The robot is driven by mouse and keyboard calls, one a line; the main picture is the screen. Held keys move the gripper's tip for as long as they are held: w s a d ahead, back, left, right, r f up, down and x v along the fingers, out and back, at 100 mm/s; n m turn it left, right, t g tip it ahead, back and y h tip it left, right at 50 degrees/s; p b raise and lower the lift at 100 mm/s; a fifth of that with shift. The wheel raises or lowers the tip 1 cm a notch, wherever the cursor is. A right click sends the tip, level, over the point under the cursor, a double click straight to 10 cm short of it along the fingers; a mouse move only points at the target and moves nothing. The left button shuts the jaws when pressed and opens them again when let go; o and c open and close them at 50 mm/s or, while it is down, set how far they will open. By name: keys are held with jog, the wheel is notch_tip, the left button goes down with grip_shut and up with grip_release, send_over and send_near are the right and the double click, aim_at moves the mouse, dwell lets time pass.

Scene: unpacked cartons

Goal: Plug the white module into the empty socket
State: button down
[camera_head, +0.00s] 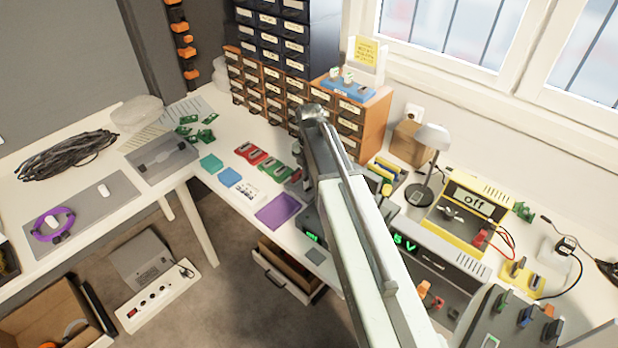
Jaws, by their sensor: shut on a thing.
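My arm rises from the lower right across the middle of the view, with a grey joint at its upper end in front of the brown drawers. I cannot make out my gripper's fingers or anything held in them. A small white piece (103,190) lies on the grey mat (85,212) at the left; I cannot tell whether it is the white module. Red (257,154) and green (273,170) slotted blocks sit on the bench left of my arm. I cannot tell which socket is empty, and my arm hides part of the bench.
A purple tray (277,210) lies near the bench edge. A blue stand (347,89) with small pieces tops the brown drawers.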

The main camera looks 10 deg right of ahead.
jog(key=shift+f, duration=0.2)
jog(key=shift+f+b, duration=0.2)
jog(key=shift+b, duration=0.25)
jog(key=shift+f+b, duration=0.3)
dwell(0.6)
jog(key=shift+r, duration=0.1)
jog(key=c, duration=1.4)
grip_release()
jog(key=shift+c, duration=0.2)
notch_tip(320, 180, up, 8)
jog(key=p, duration=0.8)
